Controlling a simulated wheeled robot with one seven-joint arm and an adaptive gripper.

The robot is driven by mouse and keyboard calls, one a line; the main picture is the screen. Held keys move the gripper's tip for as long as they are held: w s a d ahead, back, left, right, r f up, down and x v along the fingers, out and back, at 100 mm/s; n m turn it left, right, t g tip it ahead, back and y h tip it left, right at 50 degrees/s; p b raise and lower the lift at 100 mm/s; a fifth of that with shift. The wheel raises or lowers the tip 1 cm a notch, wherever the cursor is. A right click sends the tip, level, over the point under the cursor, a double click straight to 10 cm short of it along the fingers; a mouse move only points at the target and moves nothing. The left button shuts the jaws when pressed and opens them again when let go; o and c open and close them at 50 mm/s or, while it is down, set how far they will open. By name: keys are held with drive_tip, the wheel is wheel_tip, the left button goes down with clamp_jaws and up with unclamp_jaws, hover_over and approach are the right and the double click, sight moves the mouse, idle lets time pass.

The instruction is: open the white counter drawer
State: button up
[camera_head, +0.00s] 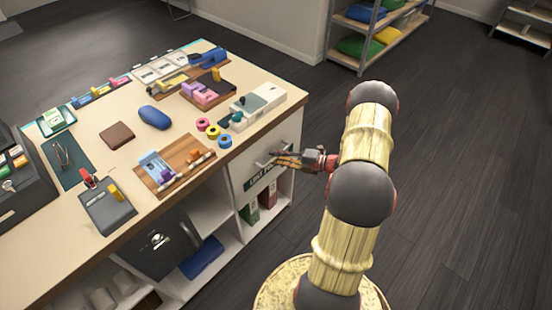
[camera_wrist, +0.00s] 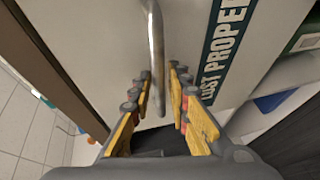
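The white counter drawer (camera_head: 240,175) is at the counter's right end, with its front looking flush with the counter. Its front also fills much of the wrist view (camera_wrist: 115,50), with a dark "LOST PROPERTY" label (camera_wrist: 225,45). A metal bar handle (camera_wrist: 155,35) is fixed to this front. My gripper (camera_wrist: 160,78) is at the handle, with its yellow fingers on either side of the bar. Gaps show between the bar and both fingers, so it is open. In the head view my gripper (camera_head: 275,158) reaches the drawer front from the right and hides part of the handle.
The counter top (camera_head: 90,150) holds a blue case (camera_head: 154,117), coloured tape rolls (camera_head: 212,131) and several small items. A shelf rack (camera_head: 345,50) stands behind. The floor (camera_head: 460,150) to the right is clear.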

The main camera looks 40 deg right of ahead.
drive_tip(key=shift+w+a, duration=0.1)
drive_tip(key=shift+w, duration=0.1)
drive_tip(key=shift+c, duration=0.8)
clamp_jaws()
